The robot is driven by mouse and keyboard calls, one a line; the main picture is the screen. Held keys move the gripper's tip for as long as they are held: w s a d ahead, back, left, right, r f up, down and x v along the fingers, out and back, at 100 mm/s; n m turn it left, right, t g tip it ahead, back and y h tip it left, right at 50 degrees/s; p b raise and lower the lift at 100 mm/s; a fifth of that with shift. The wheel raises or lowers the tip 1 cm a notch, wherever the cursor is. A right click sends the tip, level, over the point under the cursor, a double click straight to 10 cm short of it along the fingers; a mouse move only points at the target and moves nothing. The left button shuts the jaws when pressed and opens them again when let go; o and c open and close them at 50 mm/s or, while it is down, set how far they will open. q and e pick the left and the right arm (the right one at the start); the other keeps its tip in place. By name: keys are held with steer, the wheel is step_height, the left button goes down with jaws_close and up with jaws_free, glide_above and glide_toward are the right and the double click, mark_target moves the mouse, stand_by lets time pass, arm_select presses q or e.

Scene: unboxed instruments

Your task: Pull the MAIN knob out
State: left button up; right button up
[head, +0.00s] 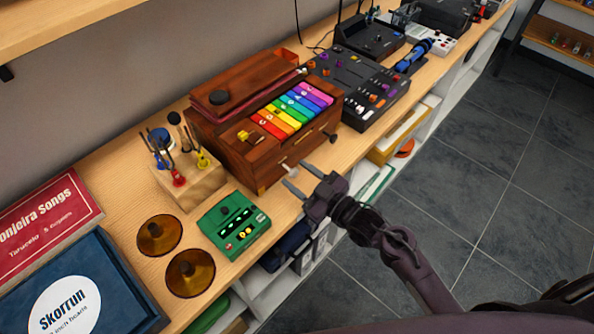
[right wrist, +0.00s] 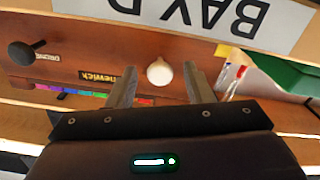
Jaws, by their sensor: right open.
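A wooden keyboard instrument (head: 262,166) with rainbow keys stands on the bench. A white knob (head: 286,168) sticks out of its front; it also shows in the right wrist view (right wrist: 160,72). A dark knob (head: 331,137) is on the front farther right, and it shows at the left of the wrist view (right wrist: 24,53). I cannot read a MAIN label on either. My right gripper (head: 298,176) is open in front of the white knob. In the wrist view the white knob appears between the two fingers, with no clear contact. My left gripper is not in view.
A green box (head: 233,223) and brown discs (head: 190,271) are left of the instrument. A wooden tool stand (head: 190,187) is behind them. A black control panel (head: 360,85) stands to the right. The bench front edge lies below my gripper, over open shelves.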

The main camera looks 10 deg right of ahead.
steer(key=shift+w+a, duration=0.3)
steer(key=shift+w, duration=0.15)
steer(key=shift+c, duration=0.3)
jaws_close()
steer(key=shift+p+v, duration=0.6)
steer(key=shift+v, duration=0.6)
steer(key=shift+o, duration=0.3)
jaws_free()
steer(key=shift+s, duration=0.1)
